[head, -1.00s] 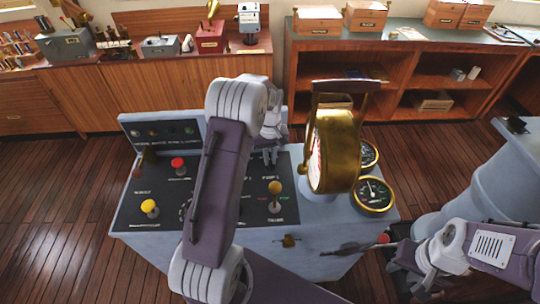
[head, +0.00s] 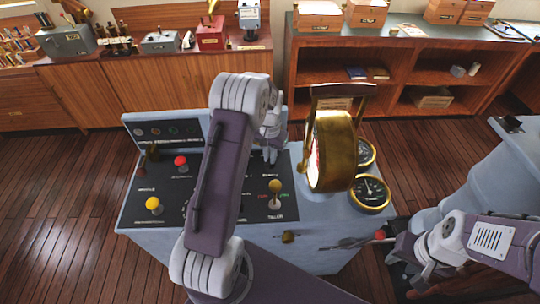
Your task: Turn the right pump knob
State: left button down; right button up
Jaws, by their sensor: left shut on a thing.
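The blue-grey console (head: 262,232) stands in front of me with a black control panel (head: 240,207) on top. My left arm reaches across it. My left gripper (head: 270,157) points down at the panel's back right part, shut on the right pump knob, which the fingers hide. A yellow-knobbed lever (head: 275,186) stands just in front of the fingers. The left pump knob is hidden behind my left arm. My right gripper (head: 412,262) is low at the right, beside the console; its jaw opening cannot be made out.
A brass telegraph (head: 331,150) stands close right of my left gripper, with brass gauges (head: 370,192) beside it. Red (head: 181,161) and yellow (head: 153,204) knobs are on the panel's left. A red-tipped lever (head: 379,235) juts from the console near my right gripper.

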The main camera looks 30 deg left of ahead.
pick_arm(q)
jog(key=shift+w+r, duration=0.1)
dwell(0.4)
jog(key=c, duration=1.5)
grip_release()
jog(key=shift+o, duration=0.2)
notch_tip(320, 180, up, 9)
jog(key=shift+b, duration=0.45)
